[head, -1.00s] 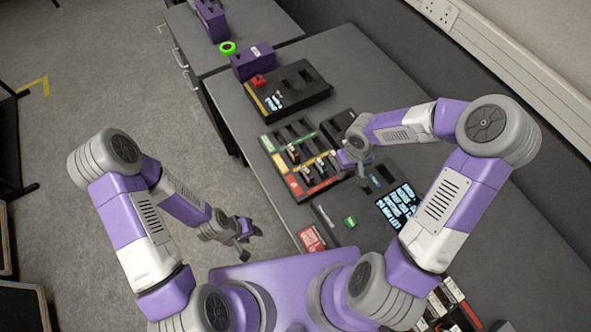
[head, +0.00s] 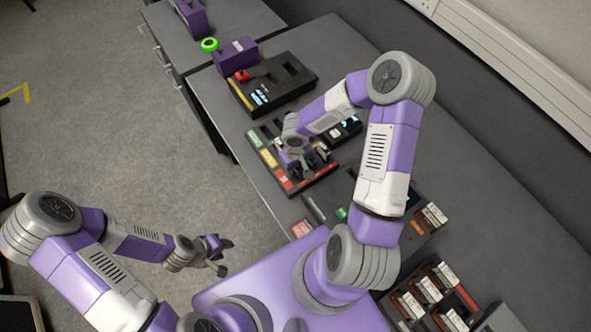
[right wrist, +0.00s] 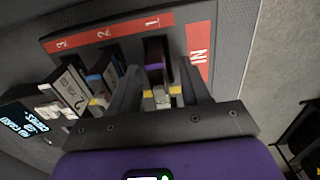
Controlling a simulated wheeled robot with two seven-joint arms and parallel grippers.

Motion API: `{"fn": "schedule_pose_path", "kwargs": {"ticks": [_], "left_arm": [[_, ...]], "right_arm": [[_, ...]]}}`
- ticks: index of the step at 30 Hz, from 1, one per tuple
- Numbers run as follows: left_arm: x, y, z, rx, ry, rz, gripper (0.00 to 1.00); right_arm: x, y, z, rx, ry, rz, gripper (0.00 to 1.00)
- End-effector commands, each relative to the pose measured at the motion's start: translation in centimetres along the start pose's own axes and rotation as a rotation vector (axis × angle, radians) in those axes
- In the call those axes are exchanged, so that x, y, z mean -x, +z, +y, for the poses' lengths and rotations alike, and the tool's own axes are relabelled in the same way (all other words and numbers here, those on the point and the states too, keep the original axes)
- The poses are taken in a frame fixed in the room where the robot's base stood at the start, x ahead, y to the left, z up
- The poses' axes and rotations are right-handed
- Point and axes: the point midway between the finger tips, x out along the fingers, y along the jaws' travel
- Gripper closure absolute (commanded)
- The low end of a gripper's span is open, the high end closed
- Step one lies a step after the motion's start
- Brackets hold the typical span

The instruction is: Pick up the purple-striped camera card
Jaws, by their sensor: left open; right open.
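The purple-striped camera card (right wrist: 156,80) stands upright in the slot marked 1 of the tray's red IN strip in the right wrist view. My right gripper (right wrist: 160,82) is open, with one finger on each side of this card. I cannot tell whether either finger touches it. In the head view my right gripper (head: 300,162) is over the card tray (head: 265,158) and hides most of the cards there. My left gripper (head: 217,258) is open and empty, out over the floor left of the bench.
A blue-striped card (right wrist: 108,78) stands in slot 2 and another card (right wrist: 68,92) in slot 3, close beside my fingers. A lit screen (right wrist: 22,125) lies at the left. In the head view a black tray (head: 285,100) and a purple box (head: 236,56) stand farther back.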

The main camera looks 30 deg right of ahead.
Motion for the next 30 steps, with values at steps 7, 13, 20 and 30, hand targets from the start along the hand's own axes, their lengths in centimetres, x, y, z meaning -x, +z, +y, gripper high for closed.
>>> {"fn": "schedule_pose_path", "kwargs": {"ticks": [7,13,20,30], "left_arm": [[-0.15,-0.01,-0.07,0.000,0.000,0.000,0.57],[-0.14,-0.01,-0.07,0.000,0.000,0.000,0.57],[-0.14,-0.01,-0.07,0.000,0.000,0.000,0.57],[0.00,0.00,-0.02,0.000,0.000,0.000,0.57]], "right_arm": [[-1.07,-0.04,0.04,-0.001,0.001,0.001,0.53],[-1.03,-0.03,0.05,-0.001,0.001,0.001,0.69],[-1.03,-0.03,0.05,-0.001,0.001,0.001,1.00],[-0.32,-0.08,0.10,0.000,0.003,0.003,1.00]]}}
